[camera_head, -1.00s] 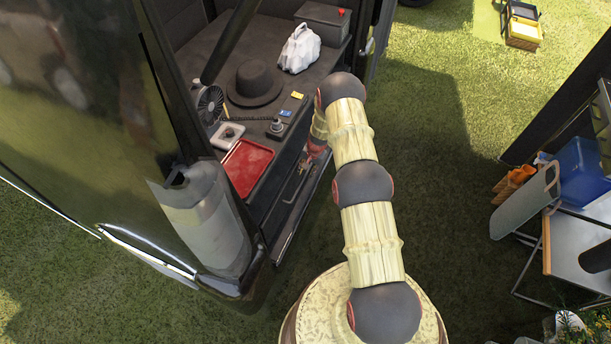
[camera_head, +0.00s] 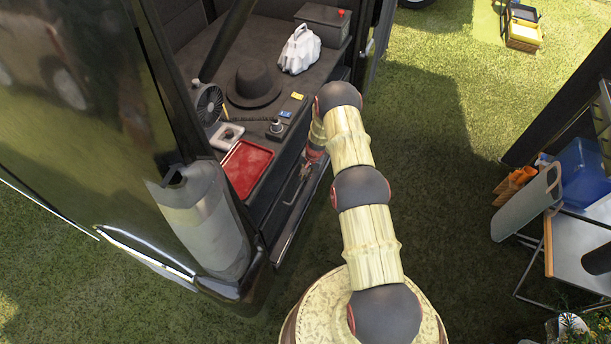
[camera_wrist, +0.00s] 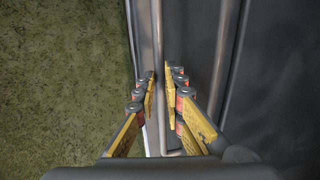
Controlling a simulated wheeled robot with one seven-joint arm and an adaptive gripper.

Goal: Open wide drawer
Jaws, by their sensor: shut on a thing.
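The wide drawer (camera_head: 292,225) is in the side of the dark vehicle, below the worktop, and its long front edge shows in the head view. How far it stands out is hard to tell. My gripper (camera_wrist: 160,76) is at the drawer front, with its yellow fingers closed in around a thin metal handle bar (camera_wrist: 161,125) in the wrist view. In the head view my gripper (camera_head: 305,168) is small and partly hidden by my arm. Much of the drawer is hidden below the worktop.
The worktop (camera_head: 262,122) holds a red tray (camera_head: 245,168), a dark hat (camera_head: 254,84), a small fan (camera_head: 208,104) and a white bag (camera_head: 299,50). Open grass (camera_head: 430,130) lies right of my arm. A table with a blue box (camera_head: 583,172) stands at far right.

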